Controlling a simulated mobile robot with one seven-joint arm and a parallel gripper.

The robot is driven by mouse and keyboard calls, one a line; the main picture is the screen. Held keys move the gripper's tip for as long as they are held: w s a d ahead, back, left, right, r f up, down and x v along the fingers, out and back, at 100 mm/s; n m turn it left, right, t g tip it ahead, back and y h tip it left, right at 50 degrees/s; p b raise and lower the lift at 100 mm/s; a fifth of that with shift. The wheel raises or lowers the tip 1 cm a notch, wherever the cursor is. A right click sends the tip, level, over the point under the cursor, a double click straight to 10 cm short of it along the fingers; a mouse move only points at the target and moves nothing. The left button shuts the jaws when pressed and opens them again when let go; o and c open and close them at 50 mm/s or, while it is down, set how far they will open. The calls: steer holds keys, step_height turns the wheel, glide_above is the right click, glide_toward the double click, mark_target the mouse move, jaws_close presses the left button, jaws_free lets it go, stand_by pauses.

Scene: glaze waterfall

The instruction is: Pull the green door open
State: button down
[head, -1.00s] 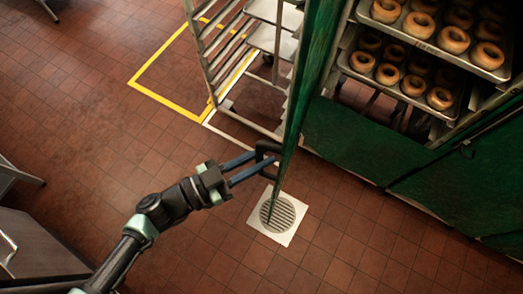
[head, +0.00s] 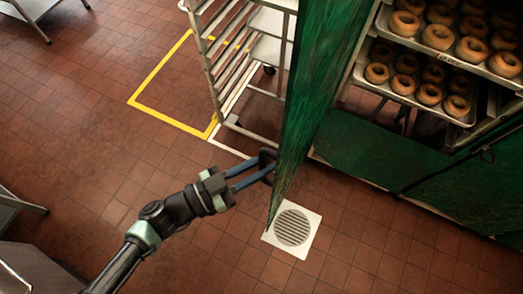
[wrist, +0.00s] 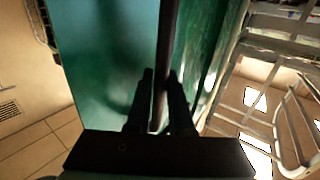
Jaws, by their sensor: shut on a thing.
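The green door (head: 308,105) stands swung out from the green cabinet (head: 375,150), seen nearly edge-on in the head view. My gripper (head: 268,165) is at the door's left face near its lower end. In the wrist view, the two dark fingers (wrist: 160,100) are shut on the dark upright handle bar (wrist: 167,45), one finger on each side. The green door face (wrist: 105,60) fills the space behind the handle. Part of the handle is hidden behind the fingers.
Trays of donuts (head: 440,50) sit inside the open cabinet. A metal rack (head: 225,60) stands just left of the door, close to it. A floor drain (head: 292,230) lies below the door.

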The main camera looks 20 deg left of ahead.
steer(key=c, duration=0.8)
jaws_free()
steer(key=shift+w, duration=0.1)
steer(key=b+v, duration=0.4)
steer(key=v, duration=0.9)
steer(key=shift+d, duration=0.1)
